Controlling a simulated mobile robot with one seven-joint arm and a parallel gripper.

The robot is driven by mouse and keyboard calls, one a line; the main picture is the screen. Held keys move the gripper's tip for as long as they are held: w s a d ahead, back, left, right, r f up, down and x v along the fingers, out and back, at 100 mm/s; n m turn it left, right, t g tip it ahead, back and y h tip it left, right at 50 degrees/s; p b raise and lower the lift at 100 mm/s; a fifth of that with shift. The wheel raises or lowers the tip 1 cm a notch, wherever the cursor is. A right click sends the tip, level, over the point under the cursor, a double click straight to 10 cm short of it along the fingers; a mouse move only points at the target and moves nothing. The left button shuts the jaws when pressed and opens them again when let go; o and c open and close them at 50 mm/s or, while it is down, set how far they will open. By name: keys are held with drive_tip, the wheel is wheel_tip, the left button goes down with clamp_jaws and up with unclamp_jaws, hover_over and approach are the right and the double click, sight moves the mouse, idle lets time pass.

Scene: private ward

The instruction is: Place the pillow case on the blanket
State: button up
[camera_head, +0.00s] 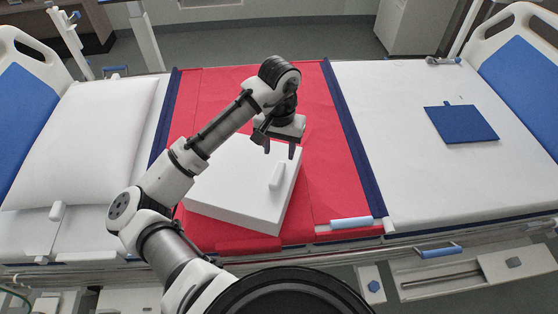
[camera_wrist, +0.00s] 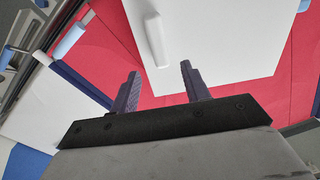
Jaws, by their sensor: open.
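The red blanket (camera_head: 319,130) with dark blue edge bands lies across the middle of the bed. A white flat box (camera_head: 232,185) with a raised white handle (camera_head: 277,176) rests on it, turned at an angle. I cannot tell whether this box or the flat blue square (camera_head: 460,124) on the right white sheet is the pillow case. My gripper (camera_head: 279,150) points down over the box, near the handle, open and empty. In the wrist view the open fingers (camera_wrist: 160,70) are apart, with the handle (camera_wrist: 156,40) just beyond them. My gripper hides part of the box's far edge.
A white pillow (camera_head: 85,140) lies at the left end of the bed. Blue-and-white end boards (camera_head: 525,70) stand at both ends. A rail with a light blue handle (camera_head: 352,223) runs along the near edge. The white sheet at right is mostly clear.

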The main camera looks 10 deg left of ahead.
drive_tip(key=shift+r, duration=2.35)
